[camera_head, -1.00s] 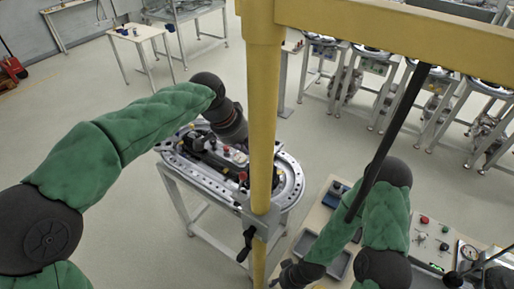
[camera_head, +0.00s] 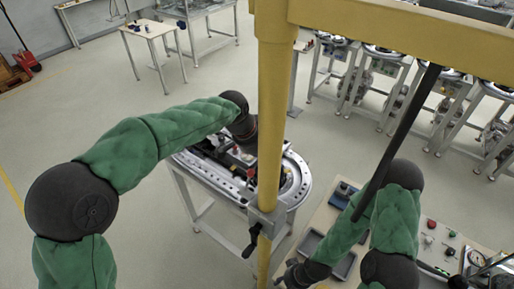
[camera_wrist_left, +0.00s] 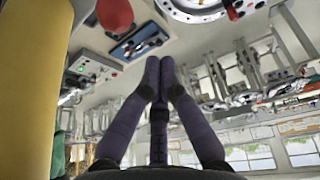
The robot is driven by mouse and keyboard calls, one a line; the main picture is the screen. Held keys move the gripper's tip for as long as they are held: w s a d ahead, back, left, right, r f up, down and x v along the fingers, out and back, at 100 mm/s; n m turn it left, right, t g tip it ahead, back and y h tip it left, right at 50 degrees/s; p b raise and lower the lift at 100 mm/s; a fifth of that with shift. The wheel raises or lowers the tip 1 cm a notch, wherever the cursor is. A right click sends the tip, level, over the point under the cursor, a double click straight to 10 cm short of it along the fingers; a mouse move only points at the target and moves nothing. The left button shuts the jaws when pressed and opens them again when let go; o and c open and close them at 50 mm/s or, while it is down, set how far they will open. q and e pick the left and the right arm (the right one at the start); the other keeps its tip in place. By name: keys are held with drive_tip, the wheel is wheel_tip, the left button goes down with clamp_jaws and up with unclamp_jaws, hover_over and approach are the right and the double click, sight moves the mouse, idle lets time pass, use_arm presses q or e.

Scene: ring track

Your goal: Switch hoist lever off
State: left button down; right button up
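A bench with trays (camera_head: 312,243) and a button panel (camera_head: 440,240) with a gauge stands at the lower right. A black bar (camera_head: 400,130) slants down across my right arm. Several workstations line the back right. The floor left of the ring track is open.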

use_arm(q)
drive_tip(key=shift+s+a+f+p, duration=0.4)
drive_tip(key=shift+s+a+f, duration=0.5)
drive_tip(key=shift+f, duration=0.15)
